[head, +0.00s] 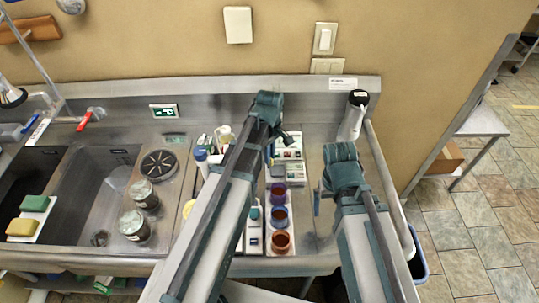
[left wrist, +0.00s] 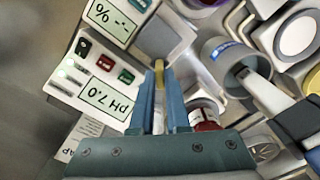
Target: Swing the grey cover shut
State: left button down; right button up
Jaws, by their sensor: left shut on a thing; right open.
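My left gripper (head: 272,152) is above the back of the counter, beside the white meters. In the left wrist view its blue fingers (left wrist: 160,98) are shut on a narrow tan piece (left wrist: 159,74), mostly hidden between them. A flat grey panel (left wrist: 172,42) is just beyond the fingertips; I cannot tell whether it is the grey cover or joined to the tan piece. My right gripper (head: 318,196) is open and empty, right of the coloured buckets.
White meters (head: 289,152) with displays stand at the back; a pH meter (left wrist: 98,80) is left of the fingers in the left wrist view. A white cylinder (head: 352,118) stands back right. Jars (head: 144,194) stand by the sinks (head: 100,180) at left. Bare counter lies right of the buckets.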

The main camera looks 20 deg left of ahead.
pick_arm(q)
jog(key=c, duration=0.9)
grip_release()
jog(key=shift+r, duration=0.1)
pick_arm(e)
jog(key=shift+r, duration=0.1)
pick_arm(q)
notch_tip(320, 180, up, 14)
jog(key=p, duration=1.3)
jog(key=shift+f+p, duration=0.2)
jog(key=shift+p, duration=0.2)
pick_arm(e)
notch_tip(320, 180, up, 14)
jog(key=shift+f, duration=0.2)
